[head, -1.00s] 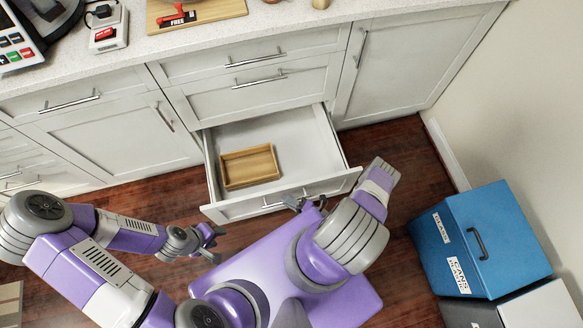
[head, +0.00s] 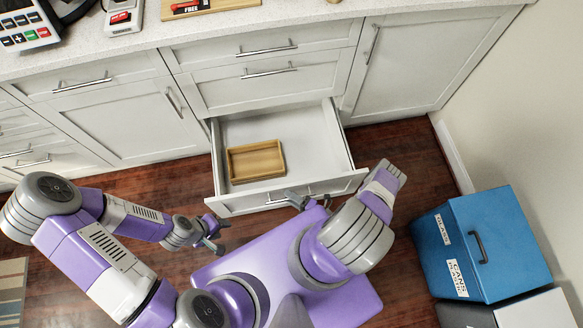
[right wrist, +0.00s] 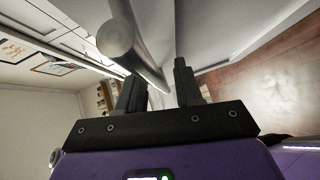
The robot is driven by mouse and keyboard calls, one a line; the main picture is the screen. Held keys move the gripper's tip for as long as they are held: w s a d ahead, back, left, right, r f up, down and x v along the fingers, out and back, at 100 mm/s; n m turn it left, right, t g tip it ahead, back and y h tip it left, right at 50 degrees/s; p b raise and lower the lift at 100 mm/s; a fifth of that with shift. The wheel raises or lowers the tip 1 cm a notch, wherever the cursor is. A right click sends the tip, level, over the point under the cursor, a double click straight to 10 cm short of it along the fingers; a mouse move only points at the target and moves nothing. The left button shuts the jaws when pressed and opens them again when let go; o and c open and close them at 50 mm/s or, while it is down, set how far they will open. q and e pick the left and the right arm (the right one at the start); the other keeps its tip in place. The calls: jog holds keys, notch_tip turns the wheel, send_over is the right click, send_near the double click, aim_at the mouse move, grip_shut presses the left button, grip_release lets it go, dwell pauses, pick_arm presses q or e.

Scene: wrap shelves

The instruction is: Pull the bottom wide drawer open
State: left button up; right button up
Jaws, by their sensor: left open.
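The bottom wide drawer (head: 345,184) stands well out from the cabinet in the head view, its white inside visible. A wooden tray (head: 256,161) lies in it. My right gripper (head: 296,201) is at the drawer's front, partly hidden by my arm. In the right wrist view, the round metal handle (right wrist: 121,38) runs in between the two fingers of my right gripper (right wrist: 160,88), which look closed around it; the contact itself is hard to see. My left gripper (head: 216,236) is open and empty, left of and below the drawer front.
Two closed wide drawers (head: 268,72) are above the open one. A blue bin (head: 470,243) stands on the floor at the right, near the wall, with a white-topped bin (head: 530,312) below it. The wooden floor (head: 400,142) is bare right of the drawer.

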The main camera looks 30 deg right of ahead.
jog(key=p+v, duration=0.1)
jog(key=v, duration=0.6)
jog(key=shift+s+d, duration=0.2)
jog(key=shift+s, duration=0.05)
dwell(0.4)
